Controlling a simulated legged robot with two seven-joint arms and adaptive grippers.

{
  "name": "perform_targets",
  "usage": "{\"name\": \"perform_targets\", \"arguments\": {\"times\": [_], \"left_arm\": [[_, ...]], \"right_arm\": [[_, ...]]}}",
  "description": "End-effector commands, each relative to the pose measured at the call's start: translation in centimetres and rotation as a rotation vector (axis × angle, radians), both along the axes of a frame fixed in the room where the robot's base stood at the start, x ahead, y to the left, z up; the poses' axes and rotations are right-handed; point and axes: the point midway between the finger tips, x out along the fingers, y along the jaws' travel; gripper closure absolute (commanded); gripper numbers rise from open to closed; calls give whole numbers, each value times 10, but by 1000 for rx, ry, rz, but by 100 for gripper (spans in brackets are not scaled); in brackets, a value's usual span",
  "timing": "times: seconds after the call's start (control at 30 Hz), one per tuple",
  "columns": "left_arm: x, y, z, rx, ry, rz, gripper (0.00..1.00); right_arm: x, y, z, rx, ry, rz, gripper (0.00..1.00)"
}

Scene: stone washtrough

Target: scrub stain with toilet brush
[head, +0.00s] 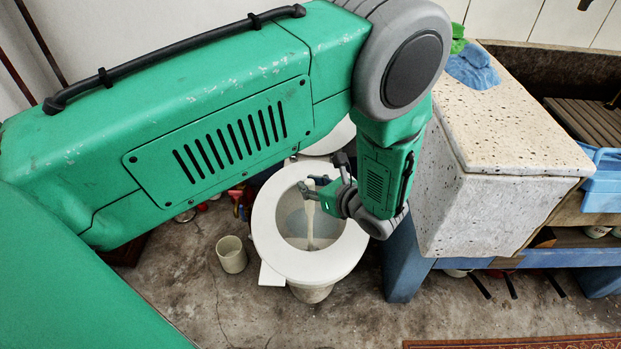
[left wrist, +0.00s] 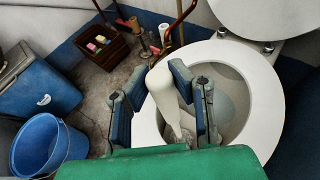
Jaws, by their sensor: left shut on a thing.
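The white toilet (head: 268,240) stands on the floor in the middle of the head view, its seat ring around an open bowl. My left gripper (head: 313,189) is over the bowl, shut on the pale toilet brush (head: 311,222). The brush points down into the bowl, its lower end near the inner wall; I cannot tell whether it touches. In the left wrist view the brush (left wrist: 170,88) is between the two blue-grey fingers, with the toilet seat (left wrist: 262,92) to the right. I cannot make out the stain. My right gripper is in neither view.
A beige cup (head: 231,254) stands on the floor left of the toilet. A speckled stone block (head: 490,205) on a blue frame is close on the right. A blue bucket (left wrist: 48,148) and a wooden box (left wrist: 99,46) show in the left wrist view.

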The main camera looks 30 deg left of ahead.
Motion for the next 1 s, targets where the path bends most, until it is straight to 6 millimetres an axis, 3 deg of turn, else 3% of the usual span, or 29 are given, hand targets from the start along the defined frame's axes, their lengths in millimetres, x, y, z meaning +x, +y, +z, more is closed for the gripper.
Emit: {"name": "perform_targets", "arguments": {"times": [0.37, 1.0], "left_arm": [[0, -2, -1, -2, 1, 0, 100], [10, -21, -1, -3, 0, 0, 100]], "right_arm": [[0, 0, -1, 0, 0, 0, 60], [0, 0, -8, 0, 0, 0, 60]]}}
